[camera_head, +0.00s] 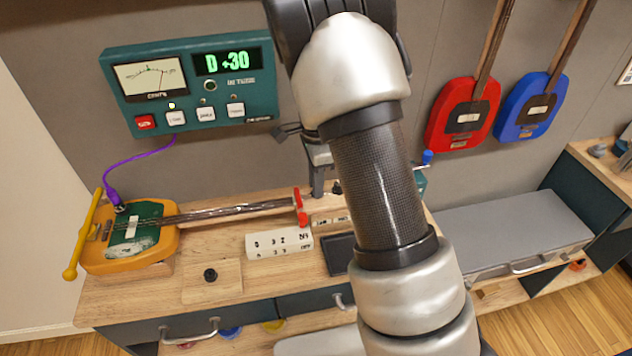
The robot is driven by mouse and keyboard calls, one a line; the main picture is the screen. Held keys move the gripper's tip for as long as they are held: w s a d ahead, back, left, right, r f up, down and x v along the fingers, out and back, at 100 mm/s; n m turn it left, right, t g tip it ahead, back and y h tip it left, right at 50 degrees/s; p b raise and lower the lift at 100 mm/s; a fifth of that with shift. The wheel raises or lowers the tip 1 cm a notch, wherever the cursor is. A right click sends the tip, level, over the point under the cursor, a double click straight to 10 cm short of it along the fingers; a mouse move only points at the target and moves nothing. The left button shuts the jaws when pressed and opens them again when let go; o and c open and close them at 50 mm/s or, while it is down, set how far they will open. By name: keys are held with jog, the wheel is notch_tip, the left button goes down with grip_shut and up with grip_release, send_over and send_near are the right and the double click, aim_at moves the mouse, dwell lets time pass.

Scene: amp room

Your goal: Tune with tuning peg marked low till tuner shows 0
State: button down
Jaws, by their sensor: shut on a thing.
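The teal tuner (193,84) on the wall reads "D +30" in green, and its meter needle leans right of centre. The yellow-orange stringed instrument (155,262) lies on the bench, its neck running right toward a red piece (300,207). My gripper (318,185) points down at the headstock end, mostly hidden behind my arm. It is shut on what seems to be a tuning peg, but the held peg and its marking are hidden. A small dark peg (337,187) shows just beside the gripper.
A purple cable (140,155) links the tuner to the instrument. A white labelled card (279,244), a dark tray (339,254) and a wooden block with a black knob (211,275) lie in front. A blue-handled crank (427,158) is right of my arm. Red (464,117) and blue (532,105) instruments hang on the wall.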

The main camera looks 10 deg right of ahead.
jog(key=n+b, duration=0.1)
jog(key=n, duration=0.4)
jog(key=shift+d+n, duration=0.1)
jog(key=shift+n, duration=0.2)
jog(key=n+b, duration=0.1)
jog(key=n, duration=0.4)
jog(key=shift+s, duration=0.1)
jog(key=shift+n, duration=0.4)
jog(key=c, duration=1.6)
grip_release()
jog(key=shift+r, duration=0.1)
jog(key=r, duration=1.1)
jog(key=r+p, duration=0.1)
jog(key=r, duration=0.5)
jog(key=shift+s+d+r, duration=0.1)
jog(key=shift+d+r, duration=0.05)
jog(key=shift+d, duration=0.1)
